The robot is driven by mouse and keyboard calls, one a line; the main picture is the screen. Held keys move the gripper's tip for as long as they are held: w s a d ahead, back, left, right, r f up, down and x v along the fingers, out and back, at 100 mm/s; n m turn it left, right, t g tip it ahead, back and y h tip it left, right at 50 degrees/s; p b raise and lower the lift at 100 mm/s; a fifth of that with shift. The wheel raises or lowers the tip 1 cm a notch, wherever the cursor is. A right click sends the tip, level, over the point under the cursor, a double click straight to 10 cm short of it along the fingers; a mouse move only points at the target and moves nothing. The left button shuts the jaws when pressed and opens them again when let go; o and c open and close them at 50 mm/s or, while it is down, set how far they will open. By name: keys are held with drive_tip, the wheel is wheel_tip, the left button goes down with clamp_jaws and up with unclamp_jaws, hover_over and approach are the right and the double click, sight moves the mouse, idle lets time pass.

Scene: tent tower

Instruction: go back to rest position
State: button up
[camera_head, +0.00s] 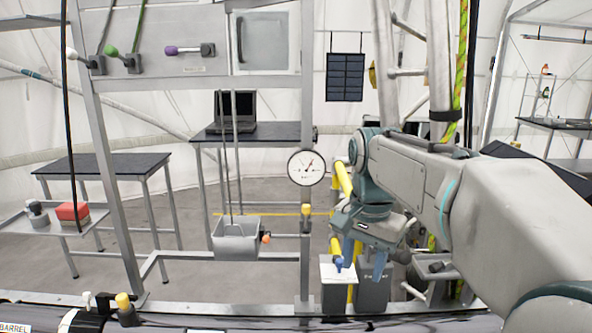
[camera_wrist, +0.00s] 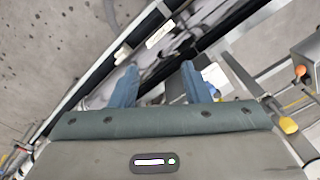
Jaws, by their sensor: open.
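My gripper (camera_head: 360,264) hangs at the end of my arm, right of centre in the head view, pointing down. It is in front of the white-topped box (camera_head: 337,270) and close to the yellow pipe (camera_head: 343,180). In the wrist view, the two blue fingers of my gripper (camera_wrist: 158,85) stand apart with nothing held between them. Behind them are a dark strip and grey metal rails. I cannot tell how far the fingertips are from these.
A pressure gauge (camera_head: 307,167) is on the post left of my arm. A grey bin (camera_head: 237,238) hangs left of that. Levers with green (camera_head: 112,52) and purple (camera_head: 172,50) knobs are on the upper panel. A red block (camera_head: 72,211) lies on the left tray. Open floor lies beyond the frame.

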drive_tip(key=s+d+f+n+t, duration=0.2)
drive_tip(key=s+f+n, duration=0.5)
drive_tip(key=s+f, duration=0.4)
drive_tip(key=s+d, duration=0.1)
drive_tip(key=s, duration=0.2)
drive_tip(key=shift+s+f+t, duration=0.35)
drive_tip(key=shift+s+t, duration=0.05)
